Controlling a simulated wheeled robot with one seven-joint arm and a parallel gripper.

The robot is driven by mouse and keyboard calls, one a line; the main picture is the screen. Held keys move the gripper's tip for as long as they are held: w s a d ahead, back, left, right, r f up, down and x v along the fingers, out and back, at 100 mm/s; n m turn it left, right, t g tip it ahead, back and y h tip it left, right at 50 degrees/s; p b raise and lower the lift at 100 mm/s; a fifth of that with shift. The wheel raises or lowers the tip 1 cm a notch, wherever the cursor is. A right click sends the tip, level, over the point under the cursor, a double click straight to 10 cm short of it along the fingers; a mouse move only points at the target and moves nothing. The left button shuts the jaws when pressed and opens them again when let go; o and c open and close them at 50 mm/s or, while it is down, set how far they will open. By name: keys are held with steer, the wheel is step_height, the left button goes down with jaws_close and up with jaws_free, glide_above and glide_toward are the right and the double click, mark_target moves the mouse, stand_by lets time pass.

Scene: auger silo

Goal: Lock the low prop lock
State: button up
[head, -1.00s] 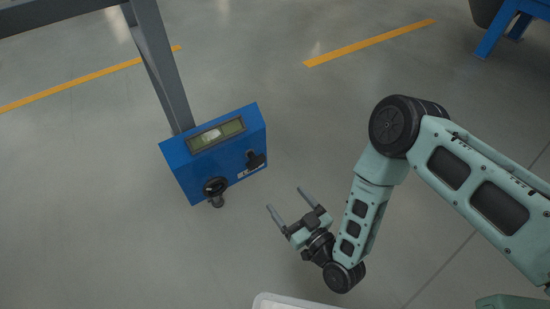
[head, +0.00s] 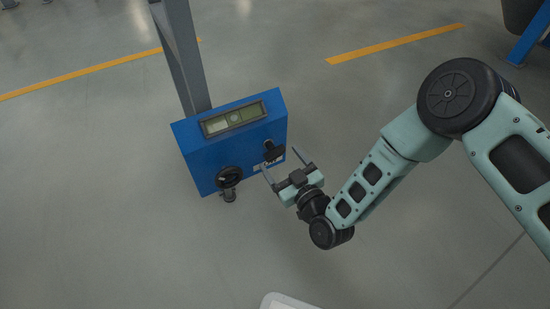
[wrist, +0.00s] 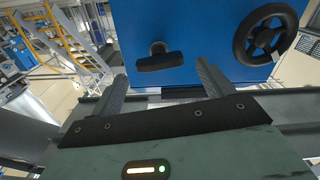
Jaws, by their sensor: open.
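A blue box (head: 205,165) on a grey post carries two black controls on its front face. One is a small T-shaped handle (head: 273,151), also in the wrist view (wrist: 158,62). The other is a round handwheel (head: 229,177), at the upper right of the wrist view (wrist: 238,44). No readable label shows which is the low prop lock. My gripper (head: 281,161) is open and empty, pointing at the box face near the T-shaped handle. In the wrist view the handle appears between the fingertips (wrist: 161,70), and I see no contact.
A grey post (head: 182,60) rises behind the box. A pale-edged thing (head: 285,301) shows at the bottom edge. The floor left of the box is clear.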

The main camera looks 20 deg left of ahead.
mark_target(273, 150)
steer(key=shift+b+x, duration=0.8)
steer(key=shift+x, duration=1.35)
steer(key=c, duration=1)
steer(key=shift+r+m+p, duration=0.2)
steer(key=shift+m+p, duration=0.2)
steer(key=shift+p, duration=0.3)
steer(key=shift+f+m+p, duration=0.15)
steer(key=shift+m+p, duration=0.25)
steer(key=shift+m, duration=0.2)
steer(key=o, duration=1)
